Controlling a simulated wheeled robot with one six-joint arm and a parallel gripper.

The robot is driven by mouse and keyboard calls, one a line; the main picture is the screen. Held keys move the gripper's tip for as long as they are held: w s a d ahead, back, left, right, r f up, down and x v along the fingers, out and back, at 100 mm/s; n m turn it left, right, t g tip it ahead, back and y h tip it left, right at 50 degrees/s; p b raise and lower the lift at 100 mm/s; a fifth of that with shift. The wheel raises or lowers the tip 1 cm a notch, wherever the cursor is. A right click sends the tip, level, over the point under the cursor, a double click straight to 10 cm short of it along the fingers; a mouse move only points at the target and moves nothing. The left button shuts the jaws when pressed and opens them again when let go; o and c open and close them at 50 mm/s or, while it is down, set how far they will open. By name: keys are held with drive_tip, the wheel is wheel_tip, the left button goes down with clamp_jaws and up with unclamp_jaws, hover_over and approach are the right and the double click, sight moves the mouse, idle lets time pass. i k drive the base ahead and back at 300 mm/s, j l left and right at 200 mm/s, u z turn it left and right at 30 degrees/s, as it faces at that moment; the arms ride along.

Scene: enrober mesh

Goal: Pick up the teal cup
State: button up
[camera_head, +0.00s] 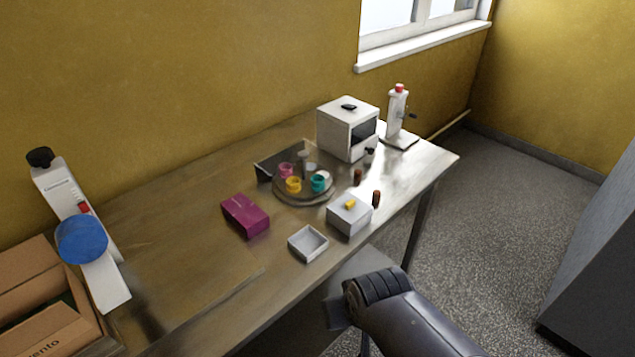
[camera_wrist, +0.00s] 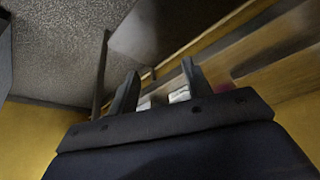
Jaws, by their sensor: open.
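The teal cup (camera_head: 318,183) stands on a round tray (camera_head: 304,199) on the table in the head view. A yellow cup (camera_head: 293,186) and a pink cup (camera_head: 286,170) stand to its left on the same tray, and something white is right behind it. My gripper (camera_wrist: 160,82) is open in the wrist view, its two fingers apart with nothing held. My arm is at the bottom of the head view, in front of the table and well away from the cup. I cannot make out the teal cup in the wrist view.
A white box (camera_head: 349,218) with a yellow piece on top, a shallow white tray (camera_head: 307,243) and a magenta box (camera_head: 245,215) stand in front of the cups. Brown bottles (camera_head: 376,198) are to the right. A white oven-like machine (camera_head: 347,130) is behind. The table's left middle is clear.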

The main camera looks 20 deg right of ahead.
sight(318, 181)
drive_tip(key=i+l+u, duration=0.15)
drive_tip(key=i+l, duration=0.15)
drive_tip(key=l, duration=0.15)
drive_tip(key=i+l+u, duration=0.15)
drive_tip(key=i+l, duration=0.15)
drive_tip(key=l, duration=0.15)
